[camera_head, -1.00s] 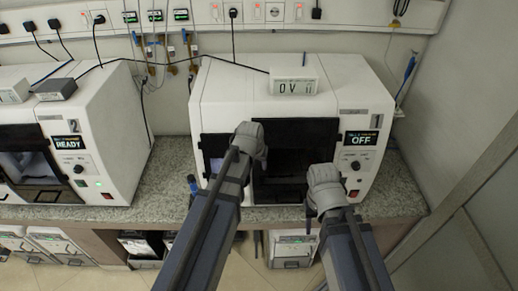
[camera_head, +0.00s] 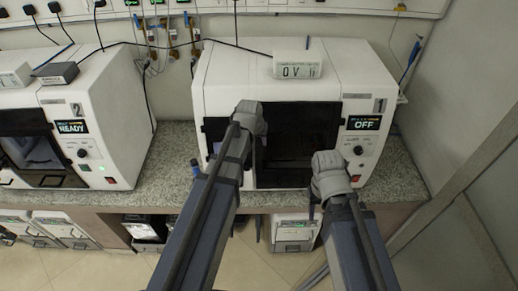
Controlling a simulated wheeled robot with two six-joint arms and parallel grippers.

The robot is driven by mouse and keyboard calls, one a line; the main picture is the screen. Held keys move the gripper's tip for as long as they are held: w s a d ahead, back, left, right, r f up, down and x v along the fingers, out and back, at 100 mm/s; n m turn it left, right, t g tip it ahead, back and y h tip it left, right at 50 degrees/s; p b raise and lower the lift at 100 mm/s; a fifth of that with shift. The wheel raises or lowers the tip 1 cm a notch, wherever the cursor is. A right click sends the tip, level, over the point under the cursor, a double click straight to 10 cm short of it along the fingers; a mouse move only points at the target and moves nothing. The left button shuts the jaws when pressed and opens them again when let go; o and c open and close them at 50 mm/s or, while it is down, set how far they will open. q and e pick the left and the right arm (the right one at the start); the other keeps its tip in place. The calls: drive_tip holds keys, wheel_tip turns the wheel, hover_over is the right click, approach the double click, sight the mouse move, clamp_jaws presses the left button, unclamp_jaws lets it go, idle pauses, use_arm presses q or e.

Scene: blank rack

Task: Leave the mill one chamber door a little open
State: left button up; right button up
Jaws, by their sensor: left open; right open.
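Mill one (camera_head: 225,75) is the white machine at centre right, with a "1" label and a display (camera_head: 364,123) reading OFF. Its dark chamber door (camera_head: 300,130) fills the front, left of the controls. I cannot tell whether the door is shut or ajar. My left gripper (camera_head: 257,155) is open in front of the door's left-middle part, and my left arm hides the front's lower left. My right gripper (camera_head: 313,205) is open by the door's lower right corner, below the control panel. Contact of either gripper with the door cannot be made out.
A second white mill (camera_head: 105,85), marked 2 and reading READY, stands to the left. A small box marked "OV 11" (camera_head: 305,66) sits on mill one. The speckled counter (camera_head: 400,175) has some bare room right of mill one, before the wall.

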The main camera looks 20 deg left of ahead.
sight(259, 143)
use_arm(q)
drive_tip(key=b+x, duration=0.2)
drive_tip(key=x, duration=0.1)
drive_tip(key=shift+w+f+b, duration=0.1)
drive_tip(key=shift+f+b, duration=0.2)
drive_tip(key=shift+f, duration=0.05)
drive_tip(key=shift+r, duration=0.1)
clamp_jaws()
idle(1.1)
